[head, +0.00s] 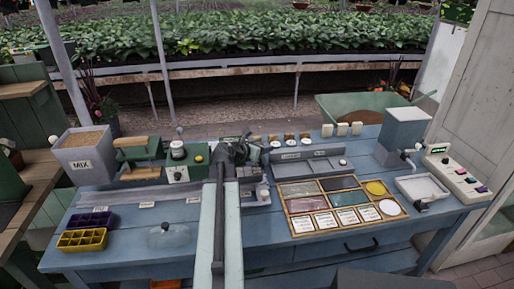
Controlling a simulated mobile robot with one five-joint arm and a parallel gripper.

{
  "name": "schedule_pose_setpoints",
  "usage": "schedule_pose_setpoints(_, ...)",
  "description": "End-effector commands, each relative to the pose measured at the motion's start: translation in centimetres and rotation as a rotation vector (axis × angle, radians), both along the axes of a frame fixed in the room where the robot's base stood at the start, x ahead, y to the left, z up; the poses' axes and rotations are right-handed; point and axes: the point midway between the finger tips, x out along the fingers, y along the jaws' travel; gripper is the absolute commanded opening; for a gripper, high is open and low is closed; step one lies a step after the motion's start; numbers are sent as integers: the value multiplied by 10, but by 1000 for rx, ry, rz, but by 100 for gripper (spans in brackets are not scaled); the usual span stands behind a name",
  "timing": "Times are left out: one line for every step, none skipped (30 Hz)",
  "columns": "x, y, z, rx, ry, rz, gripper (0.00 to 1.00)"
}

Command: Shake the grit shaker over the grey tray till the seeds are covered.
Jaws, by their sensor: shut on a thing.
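My arm reaches from the bottom middle of the head view over the blue workbench (300,258). My gripper (243,151) is dark and small at the far end, above the bench's back middle. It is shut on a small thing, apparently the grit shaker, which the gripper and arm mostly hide. I cannot make out its tilt or any falling grit. A grey tray-like piece (262,203) shows just right of my arm, partly hidden by it. I cannot tell whether it is the grey tray, and no seeds can be made out.
A purple tray (92,222) and a yellow tray (82,240) stand front left near a clear dome (168,235). A MIX bin (88,160) and green press (138,152) stand behind. A wooden-framed sample board (290,207), white tray (421,188) and button panel (455,175) are right.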

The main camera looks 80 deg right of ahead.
Motion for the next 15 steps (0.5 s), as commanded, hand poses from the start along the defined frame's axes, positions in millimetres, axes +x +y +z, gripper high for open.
schedule_pose_setpoints(2,1,0,0,0,1,2)
schedule_pose_setpoints(4,1,0,0,0,1,2)
schedule_pose_setpoints(8,3,0,0,0,2,2)
schedule_pose_setpoints(12,4,0,0,0,2,2)
schedule_pose_setpoints(16,6,0,1,-1,2,2)
schedule_pose_setpoints(21,8,0,0,-1,2,2)
schedule_pose_setpoints(24,9,0,0,0,2,2)
schedule_pose_setpoints(26,10,0,0,0,2,2)
schedule_pose_setpoints(28,11,0,-1,1,1,2)
schedule_pose_setpoints(29,11,0,-1,1,0,2)
schedule_pose_setpoints(28,11,0,0,1,0,2)
schedule_pose_setpoints(28,11,0,0,0,-1,2)
schedule_pose_setpoints(27,11,0,0,0,-1,2)
schedule_pose_setpoints(25,10,0,0,0,-1,2)
schedule_pose_setpoints(22,9,0,0,0,-2,2)
